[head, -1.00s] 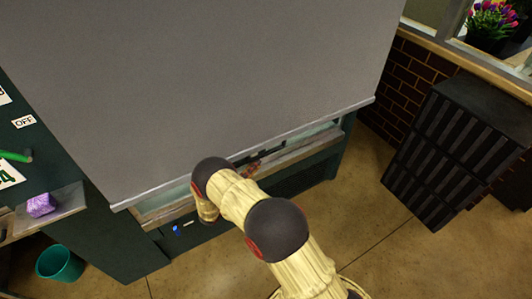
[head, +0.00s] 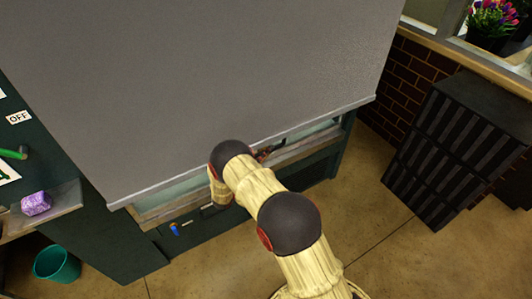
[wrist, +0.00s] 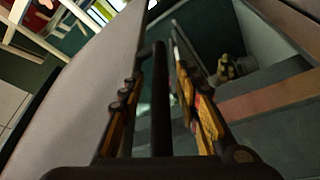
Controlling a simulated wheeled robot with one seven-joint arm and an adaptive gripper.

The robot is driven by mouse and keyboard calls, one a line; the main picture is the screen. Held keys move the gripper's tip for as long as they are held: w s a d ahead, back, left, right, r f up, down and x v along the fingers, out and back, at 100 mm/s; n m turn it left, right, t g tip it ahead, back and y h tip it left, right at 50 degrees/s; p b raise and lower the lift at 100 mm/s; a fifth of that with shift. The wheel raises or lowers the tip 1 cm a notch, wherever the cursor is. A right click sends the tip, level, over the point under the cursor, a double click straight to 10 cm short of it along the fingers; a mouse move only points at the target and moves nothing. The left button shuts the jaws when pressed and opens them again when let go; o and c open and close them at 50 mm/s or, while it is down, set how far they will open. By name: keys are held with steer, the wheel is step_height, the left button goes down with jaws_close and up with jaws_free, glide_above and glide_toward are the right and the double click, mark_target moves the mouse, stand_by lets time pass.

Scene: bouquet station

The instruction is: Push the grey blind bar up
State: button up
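The large grey blind (head: 220,80) hangs over the front of a dark green cabinet in the head view. Its bar (head: 175,176) runs along the lower edge, sloping up to the right. A narrow opening shows below it. My gripper (head: 266,152) is near the underside of the bar, right of its middle, partly hidden by my arm. In the wrist view, the fingers of my gripper (wrist: 156,75) are apart, with a dark rod between them. The blind (wrist: 85,90) lies to their left, close to the left finger. I cannot tell whether they touch.
A wooden ledge (head: 310,146) runs below the opening. A dark slatted crate (head: 450,150) stands at the right. A purple block (head: 36,203) sits on a side shelf, and a teal bin (head: 56,264) stands on the floor at lower left. Floor is open at lower right.

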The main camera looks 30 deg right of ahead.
steer(key=shift+c, duration=0.6)
steer(key=c, duration=0.7)
jaws_close()
